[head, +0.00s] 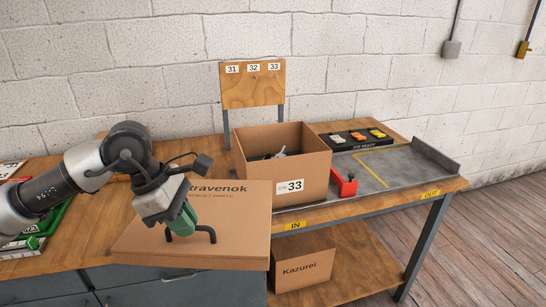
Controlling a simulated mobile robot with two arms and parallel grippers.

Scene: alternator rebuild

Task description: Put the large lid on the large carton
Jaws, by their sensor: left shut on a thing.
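The large lid (240,235) is a flat brown cardboard cover with partly hidden "travenok" lettering and a dark handle on top. It is at the front, overlapping the counter's front edge in the picture; I cannot tell whether it touches the counter. My left gripper (187,230), with green fingers, is shut on the lid's handle. The large carton (290,188), marked 33, stands open and upright behind and to the right of the lid. A grey metal part (277,154) shows inside it; the rest of its inside is hidden. My right gripper is not in view.
A red stop piece (344,184) stands right of the carton on a grey tray (405,165). A black box (357,139) with coloured items is behind. A numbered board (252,88) rises behind the carton. A smaller Kazurei carton (303,268) sits on the lower shelf.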

